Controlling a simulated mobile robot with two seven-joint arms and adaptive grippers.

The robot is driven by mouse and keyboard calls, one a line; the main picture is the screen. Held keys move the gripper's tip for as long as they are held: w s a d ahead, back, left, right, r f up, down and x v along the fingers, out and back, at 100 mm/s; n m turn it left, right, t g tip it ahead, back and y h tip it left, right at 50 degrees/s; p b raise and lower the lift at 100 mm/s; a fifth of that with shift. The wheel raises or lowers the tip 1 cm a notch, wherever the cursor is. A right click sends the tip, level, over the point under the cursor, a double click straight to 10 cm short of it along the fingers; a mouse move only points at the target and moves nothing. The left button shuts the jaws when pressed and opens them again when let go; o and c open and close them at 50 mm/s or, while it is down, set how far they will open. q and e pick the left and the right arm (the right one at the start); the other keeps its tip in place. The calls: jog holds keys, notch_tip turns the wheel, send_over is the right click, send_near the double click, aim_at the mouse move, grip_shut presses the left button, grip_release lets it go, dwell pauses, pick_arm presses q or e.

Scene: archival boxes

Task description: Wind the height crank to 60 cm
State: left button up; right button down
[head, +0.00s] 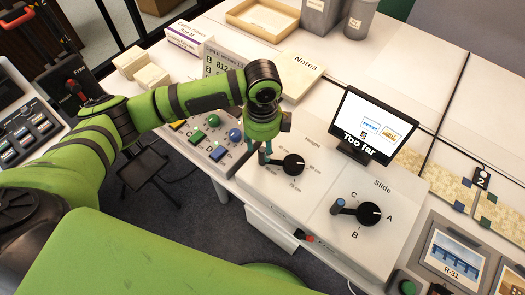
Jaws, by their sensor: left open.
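The height crank (293,165) is a black round knob on a white panel, with "Height" printed above it and small cm marks around it that are hard to read. Its arm points left, toward my left gripper (259,153). My left gripper points down at the crank's handle end, its fingers open around or just beside it; the gripper partly hides the handle, so I cannot tell whether they touch. A small screen (375,122) behind the panel reads "Too far". My right gripper is not in view.
The Slide crank (369,213), marked A, B, C, sits right of the height crank. Coloured buttons (214,121) lie left of my gripper. A "Notes" pad (300,72), a tray (262,18) and grey containers (320,17) stand behind.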

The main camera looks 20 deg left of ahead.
aim_at(262, 149)
pick_arm(q)
jog(key=shift+f, duration=2.15)
grip_shut()
jog(key=shift+w+r+m+p, duration=0.1)
jog(key=shift+w+m+p, duration=0.15)
jog(key=shift+p, duration=0.3)
